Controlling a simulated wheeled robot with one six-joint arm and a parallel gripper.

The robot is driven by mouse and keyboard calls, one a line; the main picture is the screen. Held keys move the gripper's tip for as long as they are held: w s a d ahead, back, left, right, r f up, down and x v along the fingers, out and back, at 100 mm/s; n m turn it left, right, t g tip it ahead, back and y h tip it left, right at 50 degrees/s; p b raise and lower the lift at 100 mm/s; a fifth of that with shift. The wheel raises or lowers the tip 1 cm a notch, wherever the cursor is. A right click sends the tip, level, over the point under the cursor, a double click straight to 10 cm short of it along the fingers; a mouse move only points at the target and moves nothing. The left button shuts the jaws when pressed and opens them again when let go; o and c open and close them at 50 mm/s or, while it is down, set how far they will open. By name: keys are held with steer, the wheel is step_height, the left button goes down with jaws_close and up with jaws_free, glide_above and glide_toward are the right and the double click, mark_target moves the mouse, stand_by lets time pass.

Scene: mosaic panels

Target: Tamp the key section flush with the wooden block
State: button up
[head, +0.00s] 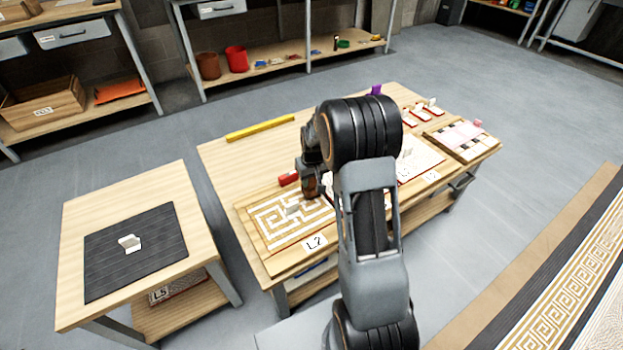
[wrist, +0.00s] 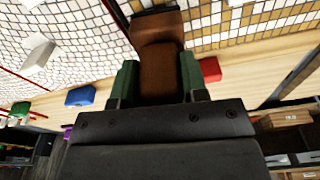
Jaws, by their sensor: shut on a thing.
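My gripper (head: 309,168) is over the right part of the panel marked L2 (head: 275,250) in the head view. In the wrist view its green-padded fingers (wrist: 159,80) are shut on a brown wooden block (wrist: 158,55). The block also shows as a small brown shape (head: 311,187) in the head view, low over the panel. I cannot tell whether it touches the surface. The panel carries a white key pattern on tan. A greyish piece (head: 294,209), perhaps the key section, lies within the pattern left of the block; whether it is flush cannot be told.
A red block (head: 288,179) lies behind the L2 panel and shows in the wrist view (wrist: 205,71), with a blue block (wrist: 80,96). My arm hides part of the bench. A yellow bar (head: 260,130) lies at the back. A side table holds a dark mat (head: 110,270) with a white piece.

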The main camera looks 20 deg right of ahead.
steer(key=shift+r+p, duration=1.85)
steer(key=shift+r, duration=1)
